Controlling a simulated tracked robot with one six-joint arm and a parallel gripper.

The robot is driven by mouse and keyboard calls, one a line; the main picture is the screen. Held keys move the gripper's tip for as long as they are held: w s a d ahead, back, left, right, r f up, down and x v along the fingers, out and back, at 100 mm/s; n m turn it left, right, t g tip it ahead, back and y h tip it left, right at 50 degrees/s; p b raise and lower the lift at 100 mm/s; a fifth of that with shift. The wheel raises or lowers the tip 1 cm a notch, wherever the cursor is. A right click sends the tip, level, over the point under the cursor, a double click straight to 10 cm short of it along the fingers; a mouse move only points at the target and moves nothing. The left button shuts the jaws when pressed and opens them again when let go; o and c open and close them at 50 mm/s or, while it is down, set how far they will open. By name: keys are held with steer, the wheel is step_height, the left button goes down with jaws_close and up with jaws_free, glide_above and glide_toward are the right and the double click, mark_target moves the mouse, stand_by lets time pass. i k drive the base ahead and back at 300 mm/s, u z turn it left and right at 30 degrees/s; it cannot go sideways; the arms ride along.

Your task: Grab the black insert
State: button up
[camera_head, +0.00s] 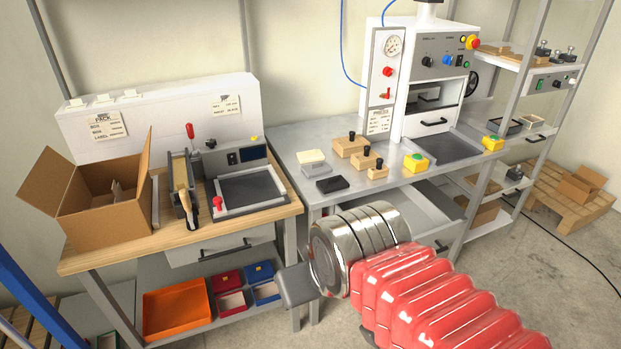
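A small flat black piece (332,184), which looks like the black insert, lies on the grey metal bench (300,148) near its front left edge. A white and beige block (313,162) lies just behind it, and wooden blocks with dark knobs (364,163) stand to its right. My gripper (296,286) is at the end of my red and chrome arm, in front of the benches and apart from the black piece.
A white press (434,80) with a gauge panel stands on the metal bench, with yellow button boxes (416,162) nearby. A drawer (412,207) below stands open. The wooden bench (160,244) at left holds an open cardboard box (100,205) and a sealing device (247,190).

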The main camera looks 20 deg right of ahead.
mark_target(336, 184)
steer(key=u, duration=0.2)
steer(key=i, duration=1.15)
steer(key=z, duration=0.3)
